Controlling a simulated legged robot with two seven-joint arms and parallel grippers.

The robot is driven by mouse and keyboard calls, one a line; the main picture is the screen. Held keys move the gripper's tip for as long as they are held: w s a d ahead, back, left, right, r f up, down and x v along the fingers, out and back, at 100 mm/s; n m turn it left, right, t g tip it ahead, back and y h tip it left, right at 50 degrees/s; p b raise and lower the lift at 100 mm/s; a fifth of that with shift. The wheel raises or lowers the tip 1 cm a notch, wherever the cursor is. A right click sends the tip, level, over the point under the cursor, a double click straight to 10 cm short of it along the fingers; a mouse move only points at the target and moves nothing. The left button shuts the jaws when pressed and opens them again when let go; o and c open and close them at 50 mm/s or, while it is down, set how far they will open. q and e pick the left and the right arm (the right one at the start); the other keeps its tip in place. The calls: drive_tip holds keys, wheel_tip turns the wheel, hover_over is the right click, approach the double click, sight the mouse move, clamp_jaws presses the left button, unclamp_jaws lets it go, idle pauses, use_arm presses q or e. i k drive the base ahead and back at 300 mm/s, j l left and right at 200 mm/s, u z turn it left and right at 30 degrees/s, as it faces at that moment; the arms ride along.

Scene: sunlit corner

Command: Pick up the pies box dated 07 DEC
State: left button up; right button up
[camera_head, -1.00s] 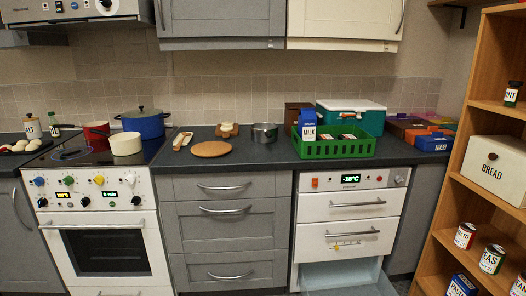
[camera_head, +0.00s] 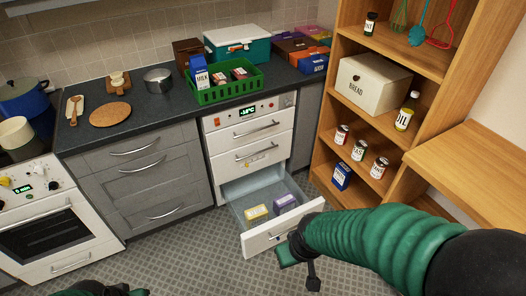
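The bottom freezer drawer (camera_head: 239,211) is pulled out in the head view. A yellow box (camera_head: 256,211) and a purple box (camera_head: 285,202) lie apart inside it. Their print is too small to read, so I cannot tell which carries 07 DEC. My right gripper (camera_head: 296,257) is at the drawer's front panel, outside the drawer and in front of its right part. Its fingers are partly hidden by my arm, and I cannot tell whether it touches the panel. My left gripper (camera_head: 112,291) only just shows at the bottom edge, mostly cut off.
The freezer's upper drawers (camera_head: 250,140) are shut. A wooden shelf unit (camera_head: 322,150) with jars and a bread bin (camera_head: 372,84) stands right of the freezer. A green basket (camera_head: 222,95) holding a milk carton (camera_head: 199,72) is on the counter. The floor (camera_head: 190,255) left of the drawer is clear.

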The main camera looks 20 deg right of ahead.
sight(282, 205)
drive_tip(key=z, duration=0.95)
